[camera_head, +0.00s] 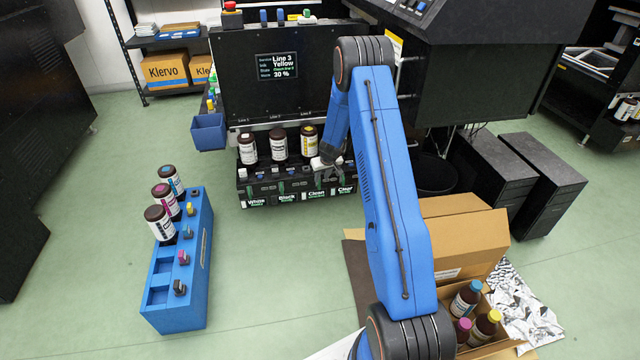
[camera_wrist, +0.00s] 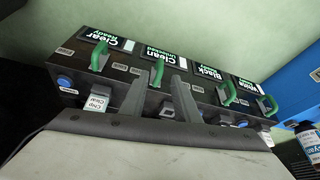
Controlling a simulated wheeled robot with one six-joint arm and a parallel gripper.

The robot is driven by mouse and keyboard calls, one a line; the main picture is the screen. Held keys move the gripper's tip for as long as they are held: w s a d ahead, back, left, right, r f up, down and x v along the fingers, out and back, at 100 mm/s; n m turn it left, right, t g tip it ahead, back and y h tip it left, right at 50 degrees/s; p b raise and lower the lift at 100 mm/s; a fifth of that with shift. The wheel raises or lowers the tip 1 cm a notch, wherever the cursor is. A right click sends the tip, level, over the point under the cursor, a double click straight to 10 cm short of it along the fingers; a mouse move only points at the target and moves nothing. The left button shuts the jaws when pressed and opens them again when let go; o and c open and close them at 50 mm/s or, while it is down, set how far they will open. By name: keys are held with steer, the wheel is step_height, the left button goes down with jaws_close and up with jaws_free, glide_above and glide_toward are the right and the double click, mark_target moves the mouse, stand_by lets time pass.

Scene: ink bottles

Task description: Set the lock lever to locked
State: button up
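A black row of stations (camera_head: 262,186) stands below the machine, with labels reading White, Black, Clean and Clear. In the wrist view each station has a green lever. The Clean screen (camera_wrist: 160,51) appears to read Unlocked, while the Clear screen (camera_wrist: 103,38) reads Ready. The Clean station's green lever (camera_wrist: 158,72) shows between the tips of my gripper (camera_wrist: 161,77). My gripper's two grey fingers are apart, one on each side of that lever in the picture; I cannot tell whether they touch it. In the head view my gripper (camera_head: 325,164) is at the row's right part, and the lever is hidden.
Three brown bottles (camera_head: 279,144) stand above the row. A display (camera_head: 277,67) reads Line 3 Yellow, 30 %. A blue rack (camera_head: 180,275) with bottles stands on the floor at left. An open cardboard box (camera_head: 455,235) with bottles is at lower right. Floor between rack and box is clear.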

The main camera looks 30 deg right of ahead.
steer(key=shift+x, duration=2.95)
